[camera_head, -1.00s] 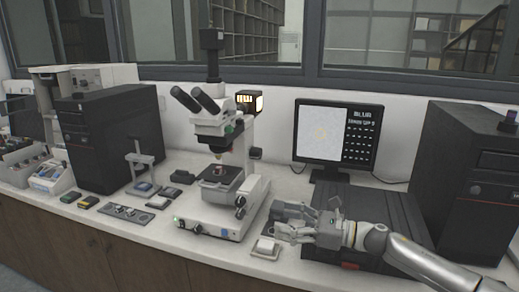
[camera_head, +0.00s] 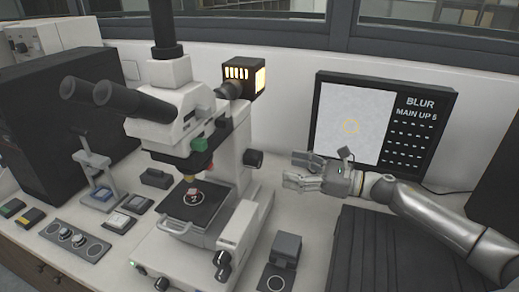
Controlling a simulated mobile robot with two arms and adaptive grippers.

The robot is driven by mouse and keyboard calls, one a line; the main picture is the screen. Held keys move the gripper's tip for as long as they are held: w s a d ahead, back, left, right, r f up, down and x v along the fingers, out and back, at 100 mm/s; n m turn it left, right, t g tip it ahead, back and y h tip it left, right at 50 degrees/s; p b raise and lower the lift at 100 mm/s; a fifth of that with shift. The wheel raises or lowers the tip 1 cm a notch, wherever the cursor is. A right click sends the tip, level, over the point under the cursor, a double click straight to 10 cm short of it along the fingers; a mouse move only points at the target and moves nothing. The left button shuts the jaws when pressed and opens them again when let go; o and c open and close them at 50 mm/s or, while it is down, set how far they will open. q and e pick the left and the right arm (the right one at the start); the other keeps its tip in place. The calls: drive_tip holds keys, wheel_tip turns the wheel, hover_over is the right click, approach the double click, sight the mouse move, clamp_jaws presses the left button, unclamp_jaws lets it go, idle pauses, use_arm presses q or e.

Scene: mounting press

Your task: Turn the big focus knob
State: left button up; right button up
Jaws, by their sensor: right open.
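The white microscope (camera_head: 232,160) stands on the bench left of my right arm. A black round knob (camera_head: 253,159) sticks out from the right side of its column. Two more dark knobs (camera_head: 222,258) sit low on the right side of its base. I cannot tell for sure which one is the big focus knob. My right gripper (camera_head: 288,171) reaches in from the right, raised above the bench. Its fingers point left toward the column knob, apart from it. It is open and empty. My left gripper is out of view.
The monitor (camera_head: 350,125) behind my right gripper reads "BLUR" and "MAIN UP 5". A small grey block (camera_head: 287,248) sits right of the microscope base. A dark ribbed case (camera_head: 385,255) lies below my right arm. A black computer tower (camera_head: 55,110) stands at the left.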

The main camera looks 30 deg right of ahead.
sight(261, 160)
drive_tip(key=p+x, duration=0.1)
drive_tip(key=x, duration=0.2)
drive_tip(key=p+x, duration=0.1)
drive_tip(key=x, duration=0.2)
drive_tip(key=p+x, duration=0.1)
drive_tip(key=x, duration=0.2)
drive_tip(key=shift+a+r, duration=0.25)
drive_tip(key=shift+r, duration=0.05)
drive_tip(key=shift+w+a+f+p, duration=0.15)
drive_tip(key=shift+w+a+p, duration=0.2)
drive_tip(key=shift+w+a, duration=0.15)
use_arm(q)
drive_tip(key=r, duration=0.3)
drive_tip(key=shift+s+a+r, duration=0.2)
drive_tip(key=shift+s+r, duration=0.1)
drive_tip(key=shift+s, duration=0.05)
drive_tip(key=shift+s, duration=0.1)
use_arm(e)
drive_tip(key=c, duration=1)
